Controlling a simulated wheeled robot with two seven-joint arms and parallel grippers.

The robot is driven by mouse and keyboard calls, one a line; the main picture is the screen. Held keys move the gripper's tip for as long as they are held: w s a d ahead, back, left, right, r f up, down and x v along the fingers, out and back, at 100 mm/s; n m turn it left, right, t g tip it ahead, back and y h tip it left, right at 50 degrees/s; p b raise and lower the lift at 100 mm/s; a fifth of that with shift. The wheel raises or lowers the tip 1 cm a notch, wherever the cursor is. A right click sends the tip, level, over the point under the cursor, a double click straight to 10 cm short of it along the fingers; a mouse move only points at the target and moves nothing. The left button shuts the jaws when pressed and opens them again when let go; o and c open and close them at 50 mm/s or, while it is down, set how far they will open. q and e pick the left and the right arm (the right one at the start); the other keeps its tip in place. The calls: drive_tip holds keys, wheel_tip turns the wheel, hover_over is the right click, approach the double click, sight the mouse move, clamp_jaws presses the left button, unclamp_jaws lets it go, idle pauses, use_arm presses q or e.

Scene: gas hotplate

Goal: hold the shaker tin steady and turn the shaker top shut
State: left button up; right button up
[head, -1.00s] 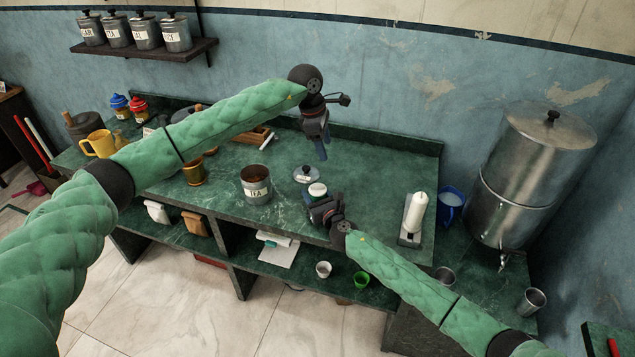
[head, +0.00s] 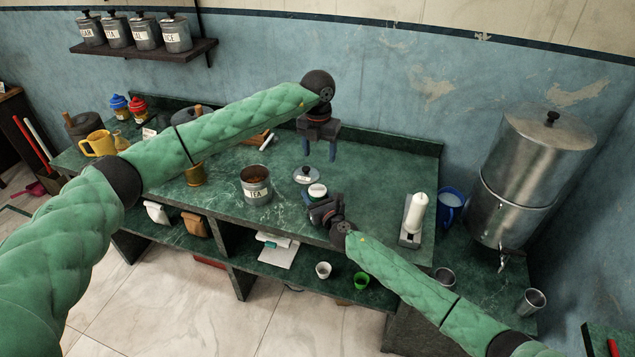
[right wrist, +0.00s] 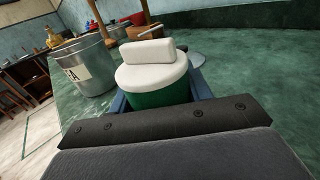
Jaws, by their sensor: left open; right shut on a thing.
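The shaker stands upright at the front of the green counter; its white shaker top (head: 317,190) shows in the head view. In the right wrist view the white top (right wrist: 152,75) has a raised grip bar across it and sits on the green shaker tin (right wrist: 158,99). My right gripper (head: 322,207) is shut on the tin, with its fingers on either side, below the top. My left gripper (head: 319,150) is open and empty, pointing down above the counter, behind the shaker and apart from it. I cannot tell whether the top is fully turned.
An open canister labelled TEA (head: 256,184) stands left of the shaker. A grey lid with a black knob (head: 307,175) lies just behind the shaker. A white bottle on a stand (head: 416,214) is to the right. The counter's back right is clear.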

sight(317, 186)
use_arm(q)
drive_tip(key=f+n, duration=0.2)
drive_tip(key=f, duration=0.2)
drive_tip(key=f+n, duration=0.1)
drive_tip(key=f, duration=0.3)
drive_tip(key=f+n, duration=0.2)
drive_tip(key=f, duration=0.2)
drive_tip(key=shift+a+n, duration=0.3)
drive_tip(key=c, duration=1)
drive_tip(key=shift+m, duration=2.3)
drive_tip(key=o, duration=1)
